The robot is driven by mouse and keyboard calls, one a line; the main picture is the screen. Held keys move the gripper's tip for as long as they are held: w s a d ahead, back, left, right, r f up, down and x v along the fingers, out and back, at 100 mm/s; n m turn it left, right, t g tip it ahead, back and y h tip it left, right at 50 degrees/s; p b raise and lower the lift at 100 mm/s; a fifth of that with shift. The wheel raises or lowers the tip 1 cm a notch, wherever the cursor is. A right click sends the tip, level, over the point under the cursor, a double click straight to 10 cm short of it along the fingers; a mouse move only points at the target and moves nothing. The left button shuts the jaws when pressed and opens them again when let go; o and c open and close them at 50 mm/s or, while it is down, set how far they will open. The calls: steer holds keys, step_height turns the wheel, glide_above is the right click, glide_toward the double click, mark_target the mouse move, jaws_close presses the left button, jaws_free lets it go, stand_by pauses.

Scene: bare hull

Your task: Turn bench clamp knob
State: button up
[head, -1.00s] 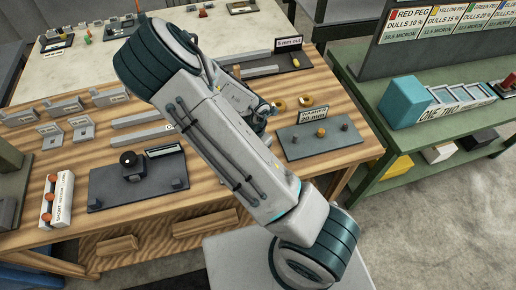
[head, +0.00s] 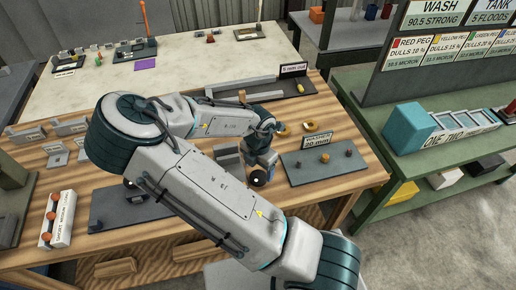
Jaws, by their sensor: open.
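A dark plate (head: 106,212) lies on the wooden bench at the left. My arm crosses the middle of the head view. Its wrist (head: 259,162) hangs over the bench, right of the dark plate and well apart from the knob. The fingers of my gripper do not show; they are below the wrist or behind my upper arm.
A grey plate (head: 335,172) with small pegs lies to the right of my wrist. A white box with orange balls (head: 57,220) stands at the bench's left. A grey block (head: 228,157) stands just left of my wrist. A green table (head: 440,160) is at the right.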

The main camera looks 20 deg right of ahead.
mark_target(258, 176)
step_height(258, 176, up, 9)
steer(key=shift+r, duration=0.2)
stand_by(0.4)
steer(key=shift+a, duration=0.1)
stand_by(0.3)
steer(key=s+a+f+n+g+y+b, duration=0.1)
steer(key=s+f+n+g+y+b, duration=0.25)
steer(key=s+n, duration=0.75)
steer(key=s+r+m+t+h+b, duration=0.1)
steer(key=r+m, duration=0.4)
steer(key=m, duration=0.7)
steer(key=s+d+r+m+t+h+b, duration=0.1)
steer(key=r+m+t, duration=0.3)
steer(key=m, duration=0.8)
steer(key=s+d+r+m+t+h+b, duration=0.1)
steer(key=r+m+t, duration=0.1)
steer(key=r+m, duration=0.4)
steer(key=m, duration=0.5)
steer(key=shift+s+d+r+m, duration=0.2)
steer(key=shift+s+r+m, duration=0.05)
steer(key=shift+m, duration=0.15)
steer(key=shift+h, duration=0.25)
